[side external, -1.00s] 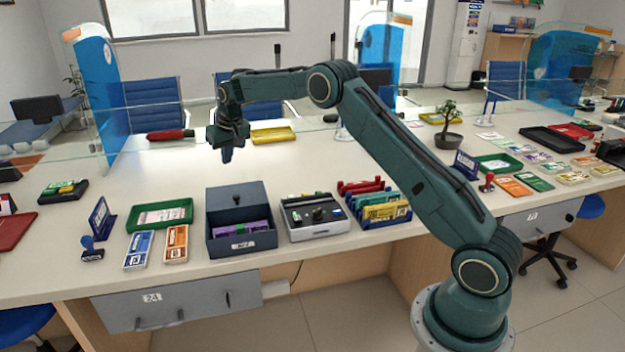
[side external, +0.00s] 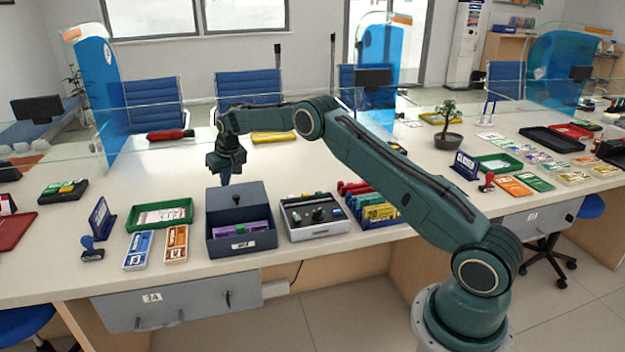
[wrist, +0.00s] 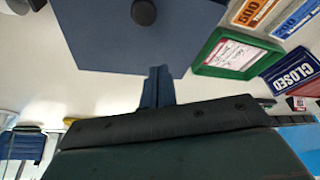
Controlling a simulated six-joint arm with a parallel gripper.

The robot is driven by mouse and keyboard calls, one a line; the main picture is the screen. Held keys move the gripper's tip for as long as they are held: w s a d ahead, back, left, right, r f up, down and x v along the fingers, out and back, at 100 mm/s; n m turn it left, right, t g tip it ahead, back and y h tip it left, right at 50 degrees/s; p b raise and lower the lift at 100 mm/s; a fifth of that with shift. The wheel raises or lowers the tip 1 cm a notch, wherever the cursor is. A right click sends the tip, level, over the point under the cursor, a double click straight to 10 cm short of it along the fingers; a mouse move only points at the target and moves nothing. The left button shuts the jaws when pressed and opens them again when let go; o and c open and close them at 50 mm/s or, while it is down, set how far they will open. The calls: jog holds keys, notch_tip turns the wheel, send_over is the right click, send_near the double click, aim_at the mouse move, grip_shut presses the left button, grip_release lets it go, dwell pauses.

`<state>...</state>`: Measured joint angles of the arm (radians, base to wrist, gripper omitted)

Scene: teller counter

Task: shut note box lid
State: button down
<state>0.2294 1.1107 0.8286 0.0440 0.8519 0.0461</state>
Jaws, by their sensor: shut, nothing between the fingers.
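The note box (side external: 240,241) is a dark blue-grey box on the counter, its front part open with purple notes (side external: 241,229) inside. Its lid (side external: 220,203) with a round black knob (side external: 236,199) is over the rear part; I cannot tell if it lies flat or tilts. In the wrist view the lid (wrist: 110,40) fills the upper left, its knob (wrist: 143,12) at the top edge. My gripper (side external: 225,181) points down, shut and empty, just behind the lid's rear edge. In the wrist view its fingertips (wrist: 160,78) appear close to that edge; contact is unclear.
A green tray (side external: 134,226) and two bundles of notes, one blue (side external: 138,249) and one orange (side external: 176,244), lie left of the box. A grey device with knobs (side external: 315,233) stands close on its right, then a note rack (side external: 372,222). Counter behind is mostly clear.

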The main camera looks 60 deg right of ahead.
aim_at(231, 199)
jog(key=shift+w+d+f, duration=0.1)
jog(key=shift+w+f, duration=0.05)
jog(key=shift+f, duration=0.35)
jog(key=shift+r, duration=0.15)
jog(key=shift+s+a+f, duration=0.1)
jog(key=shift+s+a, duration=0.1)
jog(key=shift+s, duration=0.45)
jog(key=shift+s+a+f, duration=0.1)
jog(key=shift+s+a, duration=0.15)
jog(key=shift+s, duration=0.35)
jog(key=shift+s+a+f, duration=0.1)
jog(key=shift+s+a, duration=0.1)
jog(key=shift+s, duration=0.45)
jog(key=s+a, duration=0.9)
jog(key=shift+a, duration=0.15)
jog(key=shift+s+f, duration=0.1)
jog(key=shift+s, duration=0.05)
